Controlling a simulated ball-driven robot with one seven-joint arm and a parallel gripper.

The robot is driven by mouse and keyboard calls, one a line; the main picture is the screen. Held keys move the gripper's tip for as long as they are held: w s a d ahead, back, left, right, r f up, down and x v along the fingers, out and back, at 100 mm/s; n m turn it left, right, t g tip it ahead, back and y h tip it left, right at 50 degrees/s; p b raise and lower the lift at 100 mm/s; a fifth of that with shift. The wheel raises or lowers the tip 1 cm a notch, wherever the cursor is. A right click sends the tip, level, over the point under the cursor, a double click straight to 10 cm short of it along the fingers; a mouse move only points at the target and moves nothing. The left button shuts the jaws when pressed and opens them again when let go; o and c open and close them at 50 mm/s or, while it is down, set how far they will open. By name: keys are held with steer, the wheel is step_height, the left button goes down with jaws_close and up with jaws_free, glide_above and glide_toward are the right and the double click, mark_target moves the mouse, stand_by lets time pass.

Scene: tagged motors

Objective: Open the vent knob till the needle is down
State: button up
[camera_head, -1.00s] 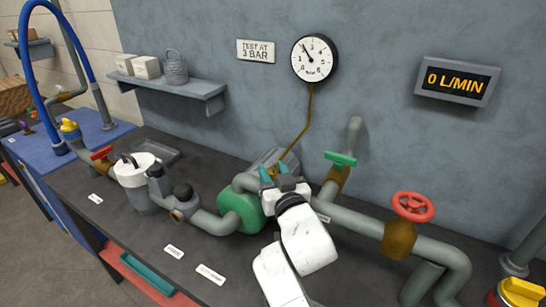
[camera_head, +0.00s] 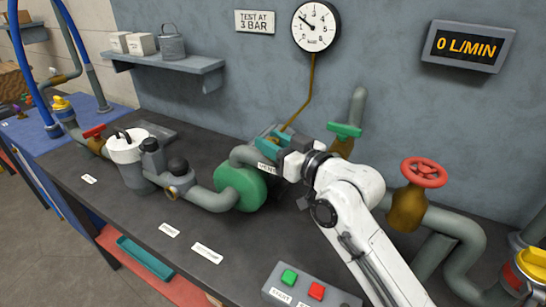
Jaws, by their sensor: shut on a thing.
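The round white pressure gauge (camera_head: 316,26) hangs on the back wall. Its needle points to the upper left, above zero. My gripper (camera_head: 268,142), with teal fingers, is at the pipe top above the green pump body (camera_head: 240,188), beside the foot of the thin brown gauge line (camera_head: 301,95). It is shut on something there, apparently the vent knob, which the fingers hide. A small white label (camera_head: 267,168) sits just below the fingers and seems to read VENT.
A green-handled valve (camera_head: 345,131) stands just right of my gripper, and a red handwheel (camera_head: 423,172) farther right. The flow display (camera_head: 468,46) reads 0 L/MIN. A box with green and red buttons (camera_head: 302,288) is at the front. A lidded strainer (camera_head: 127,150) stands left.

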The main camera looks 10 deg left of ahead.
mark_target(272, 140)
steer(key=shift+n+g+y+b, duration=0.3)
steer(key=shift+n+g+b, duration=0.15)
steer(key=shift+b, duration=0.7)
steer(key=o, duration=0.9)
steer(key=shift+r, duration=0.3)
step_height(272, 140, up, 3)
steer(key=shift+a+f, duration=0.1)
steer(key=shift+f, duration=0.1)
steer(key=s+d+r, duration=0.1)
steer(key=s+r, duration=0.2)
steer(key=s, duration=0.1)
steer(key=s+d+r, duration=0.1)
steer(key=s+r, duration=0.2)
steer(key=s, duration=0.2)
steer(key=s+d+r, duration=0.2)
steer(key=s+r, duration=0.1)
steer(key=s, duration=0.1)
steer(key=shift+s+r, duration=0.25)
steer(key=shift+r, duration=0.1)
steer(key=shift+o, duration=0.2)
